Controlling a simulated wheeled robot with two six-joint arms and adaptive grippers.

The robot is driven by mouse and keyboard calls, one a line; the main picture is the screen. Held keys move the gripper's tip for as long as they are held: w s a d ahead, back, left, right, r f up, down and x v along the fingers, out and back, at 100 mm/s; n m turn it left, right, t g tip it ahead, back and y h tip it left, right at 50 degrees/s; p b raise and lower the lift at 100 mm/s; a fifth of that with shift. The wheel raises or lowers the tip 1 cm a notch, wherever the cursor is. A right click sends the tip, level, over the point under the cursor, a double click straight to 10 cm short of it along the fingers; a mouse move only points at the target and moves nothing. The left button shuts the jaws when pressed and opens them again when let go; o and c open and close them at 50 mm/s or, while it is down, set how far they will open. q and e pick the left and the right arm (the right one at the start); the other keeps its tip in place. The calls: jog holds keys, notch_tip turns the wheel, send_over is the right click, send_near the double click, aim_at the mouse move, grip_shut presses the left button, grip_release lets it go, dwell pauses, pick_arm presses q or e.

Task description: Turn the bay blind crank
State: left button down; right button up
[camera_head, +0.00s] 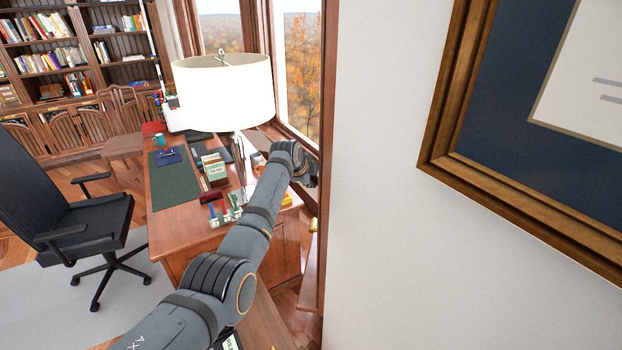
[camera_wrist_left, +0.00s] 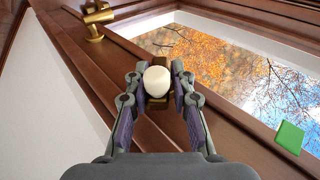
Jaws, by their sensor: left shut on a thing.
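The bay blind crank shows in the left wrist view as a cream rounded knob (camera_wrist_left: 157,80) with a brass-coloured part behind it, against the dark wooden window frame. My left gripper (camera_wrist_left: 157,74) has one finger on each side of the knob and is shut on it. In the head view my left arm reaches up to the window edge, and its wrist end (camera_head: 304,166) is beside the frame. The crank cannot be made out there. My right gripper is in neither view.
A brass fitting (camera_wrist_left: 97,17) is on the frame at upper left, and a green block-like thing (camera_wrist_left: 289,138) is at right. In the head view a desk (camera_head: 185,235) with a white-shaded lamp (camera_head: 222,95) stands left of the arm. A white wall (camera_head: 390,220) is close on the right.

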pick_arm(q)
jog(key=c, duration=1.5)
grip_release()
jog(key=o, duration=0.4)
jog(key=shift+w+f, duration=0.15)
jog(key=shift+w, duration=0.05)
jog(key=shift+s, duration=0.15)
jog(key=v, duration=1.1)
jog(key=shift+s+r, duration=0.15)
jog(key=shift+r, duration=0.25)
